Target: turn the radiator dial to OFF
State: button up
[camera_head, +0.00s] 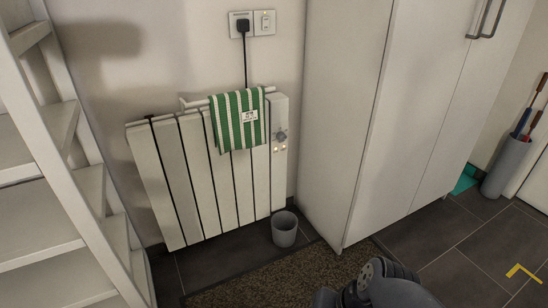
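A white panel radiator (178,170) hangs on the wall at the left of the middle. Its grey dial (280,135) sits on a control strip at the radiator's right side, with small lit dots below it. The dial's markings are too small to read. My arm shows at the bottom, right of the middle, well below and apart from the dial. I cannot make out my gripper's fingers in this view.
A green striped towel (238,120) hangs on a rail beside the dial. A grey bin (284,229) stands on the floor below. A tall white cabinet (340,120) stands close on the right, white shelves (45,190) on the left. A brown mat (280,278) lies in front.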

aim_at(281, 136)
jog(key=i+u, duration=0.4)
jog(key=i+l+u, duration=0.25)
jog(key=i+u, duration=0.15)
